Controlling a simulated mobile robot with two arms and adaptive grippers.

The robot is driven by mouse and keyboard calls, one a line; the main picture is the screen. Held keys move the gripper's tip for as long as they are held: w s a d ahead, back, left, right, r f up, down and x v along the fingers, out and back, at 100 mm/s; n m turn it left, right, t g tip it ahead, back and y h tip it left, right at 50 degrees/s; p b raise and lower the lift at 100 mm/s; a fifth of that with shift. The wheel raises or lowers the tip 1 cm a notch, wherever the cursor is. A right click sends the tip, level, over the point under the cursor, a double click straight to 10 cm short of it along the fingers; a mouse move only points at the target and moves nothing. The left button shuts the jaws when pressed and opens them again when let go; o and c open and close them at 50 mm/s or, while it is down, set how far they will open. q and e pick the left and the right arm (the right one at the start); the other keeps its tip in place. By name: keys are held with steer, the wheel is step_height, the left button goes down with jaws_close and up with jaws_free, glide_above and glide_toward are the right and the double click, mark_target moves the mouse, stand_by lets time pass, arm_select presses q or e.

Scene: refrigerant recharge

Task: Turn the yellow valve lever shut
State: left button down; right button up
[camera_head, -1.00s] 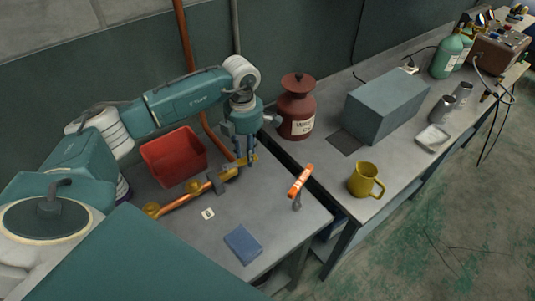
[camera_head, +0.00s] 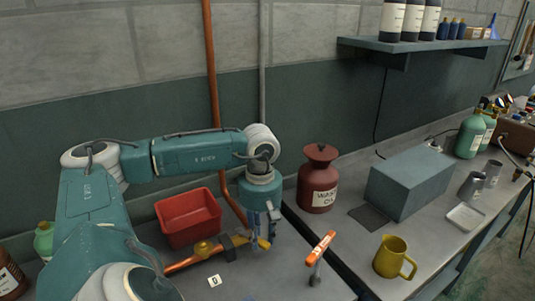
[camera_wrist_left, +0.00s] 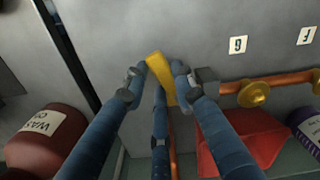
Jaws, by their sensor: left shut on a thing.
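The yellow valve lever (camera_head: 264,244) sits at the right end of a copper pipe (camera_head: 184,264) on the grey bench. It also shows in the left wrist view (camera_wrist_left: 158,70), between the blue fingers of my left gripper (camera_wrist_left: 162,78). That gripper (camera_head: 262,230) points down and is shut on the lever, hiding part of it. In the wrist view the lever stands at an angle across the line of the pipe. A dark valve body (camera_head: 229,247) and a brass round fitting (camera_head: 203,248) are left of the lever. My right gripper is not in view.
A red bin (camera_head: 188,218) stands behind the pipe. A small white tag (camera_head: 214,281) lies in front. An orange-handled tool (camera_head: 320,248) is to the right. A dark red waste oil jug (camera_head: 318,185), a grey box (camera_head: 412,182) and a yellow mug (camera_head: 393,257) stand on the right bench.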

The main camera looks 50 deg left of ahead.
arm_select(q)
steer(key=m+b, duration=0.1)
steer(key=s+m+b, duration=0.1)
steer(key=shift+s+d+m, duration=0.1)
steer(key=shift+s+m, duration=0.2)
steer(key=shift+m, duration=0.1)
steer(key=shift+s+r+m+b, duration=0.1)
steer(key=shift+s+m+b, duration=0.3)
steer(key=shift+m+b, duration=0.3)
steer(key=c, duration=1.5)
jaws_free()
steer(key=shift+c, duration=0.2)
steer(key=shift+o, duration=0.8)
steer(key=shift+s, duration=0.15)
